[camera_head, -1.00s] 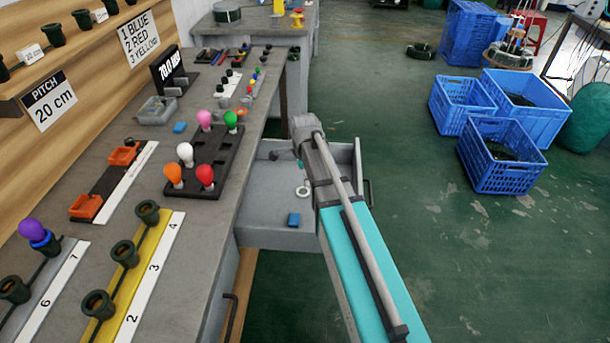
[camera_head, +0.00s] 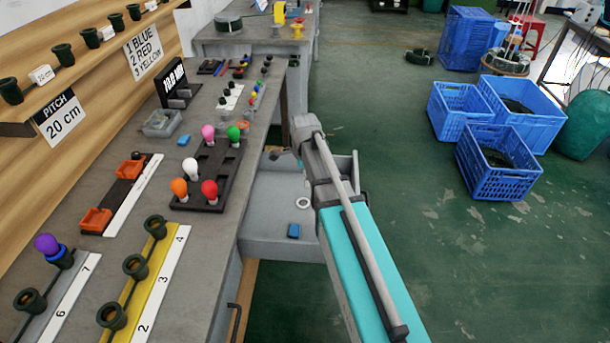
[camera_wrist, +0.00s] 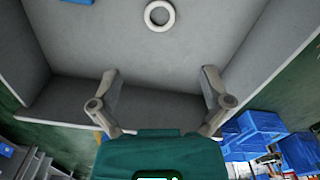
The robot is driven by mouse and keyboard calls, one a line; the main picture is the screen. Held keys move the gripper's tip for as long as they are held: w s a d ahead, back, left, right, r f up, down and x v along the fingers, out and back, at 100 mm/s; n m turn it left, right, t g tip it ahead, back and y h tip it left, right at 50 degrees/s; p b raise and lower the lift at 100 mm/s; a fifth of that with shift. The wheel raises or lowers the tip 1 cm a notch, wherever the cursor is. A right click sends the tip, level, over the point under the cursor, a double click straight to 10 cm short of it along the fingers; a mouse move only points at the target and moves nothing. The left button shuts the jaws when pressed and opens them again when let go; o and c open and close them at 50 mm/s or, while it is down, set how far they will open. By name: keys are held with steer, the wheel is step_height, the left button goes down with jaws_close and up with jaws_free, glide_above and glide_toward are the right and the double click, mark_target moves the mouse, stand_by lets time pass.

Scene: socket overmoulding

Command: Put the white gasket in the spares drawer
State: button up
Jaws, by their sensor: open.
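The white gasket (camera_head: 303,203) is a small ring lying flat on the floor of the open grey drawer (camera_head: 262,226). It also shows in the wrist view (camera_wrist: 159,15), at the top middle. My gripper (camera_wrist: 160,85) is open and empty, with its two fingers spread wide over the drawer's edge wall. The gasket lies beyond the fingertips and apart from them. In the head view my arm covers the right part of the drawer, and the gripper itself is mostly hidden behind it.
A blue block (camera_head: 294,230) lies in the drawer near the gasket. The bench left of the drawer holds a dark rack (camera_head: 230,165) of coloured bulbs and a yellow strip (camera_head: 150,275) with dark sockets. Blue crates (camera_head: 497,172) stand on the green floor at right.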

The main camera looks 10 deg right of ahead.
stand_by(0.6)
steer(key=s+n, duration=1.6)
steer(key=n, duration=0.2)
steer(key=shift+n, duration=0.3)
